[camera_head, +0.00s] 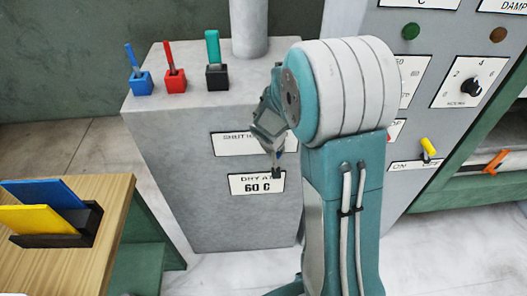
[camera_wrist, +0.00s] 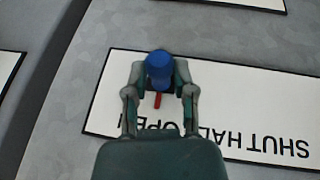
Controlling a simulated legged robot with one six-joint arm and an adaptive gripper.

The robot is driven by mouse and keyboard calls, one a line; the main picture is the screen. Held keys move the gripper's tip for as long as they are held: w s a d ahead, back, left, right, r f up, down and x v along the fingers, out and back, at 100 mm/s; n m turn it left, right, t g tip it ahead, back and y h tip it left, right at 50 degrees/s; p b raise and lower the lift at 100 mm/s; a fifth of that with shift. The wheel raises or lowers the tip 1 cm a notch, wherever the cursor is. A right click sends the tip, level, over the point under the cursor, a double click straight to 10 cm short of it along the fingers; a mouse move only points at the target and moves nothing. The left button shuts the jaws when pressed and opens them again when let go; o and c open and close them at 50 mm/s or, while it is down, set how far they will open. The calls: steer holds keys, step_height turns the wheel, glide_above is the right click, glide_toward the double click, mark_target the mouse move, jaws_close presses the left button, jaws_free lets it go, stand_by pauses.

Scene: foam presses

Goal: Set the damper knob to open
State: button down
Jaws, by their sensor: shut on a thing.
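My gripper (camera_wrist: 160,84) is shut on a blue knob (camera_wrist: 158,65), one finger on each side of it. The knob stands over a white plate (camera_wrist: 250,95) that reads SHUT, HALF, OPEN, upside down in the wrist view. A short red pointer (camera_wrist: 157,100) below the knob points at the OPEN lettering, which the gripper partly covers. In the head view my gripper (camera_head: 270,150) is in front of the grey cabinet, and the plate (camera_head: 232,143) shows only in part. I cannot make out the knob there.
A DRY AT 60 C sign (camera_head: 243,185) is below the plate. At right are a dial (camera_head: 471,87), a yellow switch (camera_head: 428,147) and an orange handle (camera_head: 496,161). A wooden table (camera_head: 75,270) is at left.

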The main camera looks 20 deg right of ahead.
steer(key=shift+s, duration=0.1)
steer(key=c, duration=0.6)
jaws_free()
steer(key=shift+d, duration=0.1)
steer(key=shift+o, duration=0.8)
steer(key=shift+d, duration=0.15)
steer(key=v, duration=1.1)
steer(key=shift+a+r, duration=0.2)
steer(key=shift+r, duration=0.1)
steer(key=shift+s, duration=0.15)
steer(key=s+a+r+n+t+y, duration=0.1)
steer(key=s+a+r, duration=0.3)
steer(key=s, duration=0.5)
steer(key=s+a+r+n+t+y, duration=0.1)
steer(key=s+a+r, duration=0.3)
steer(key=s, duration=0.6)
step_height(320, 180, up, 2)
steer(key=shift+s+r+n+y, duration=0.1)
steer(key=shift+s+n+y, duration=0.25)
steer(key=shift+n+y, duration=0.3)
